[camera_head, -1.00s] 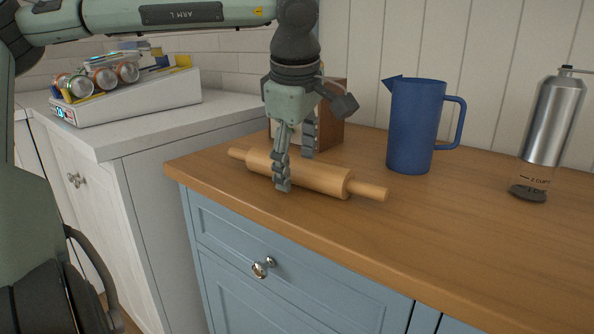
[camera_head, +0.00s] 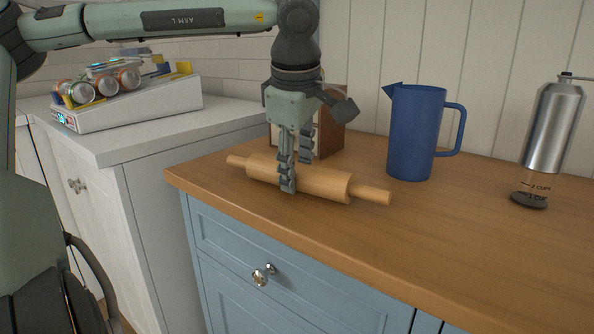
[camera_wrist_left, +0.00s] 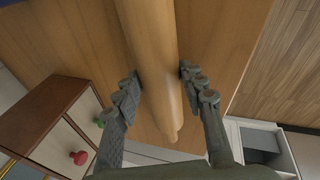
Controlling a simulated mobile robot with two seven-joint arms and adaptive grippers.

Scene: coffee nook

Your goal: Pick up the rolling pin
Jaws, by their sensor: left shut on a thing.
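The wooden rolling pin (camera_head: 325,183) lies on the wooden countertop, with one handle to the left and one to the right. My left gripper (camera_head: 296,174) points down over its barrel, with one finger on the near side and the other behind it. In the left wrist view the pin (camera_wrist_left: 152,45) runs between the two fingers of the gripper (camera_wrist_left: 158,85), which are shut on it. The pin appears to rest on the counter still. My right gripper is not in view.
A small wooden box (camera_head: 330,137) stands just behind the gripper; its coloured knobs show in the wrist view. A blue pitcher (camera_head: 415,135) and a metal bottle (camera_head: 553,125) stand to the right. A tray of cans (camera_head: 140,108) sits on the white counter at left. Front right counter is clear.

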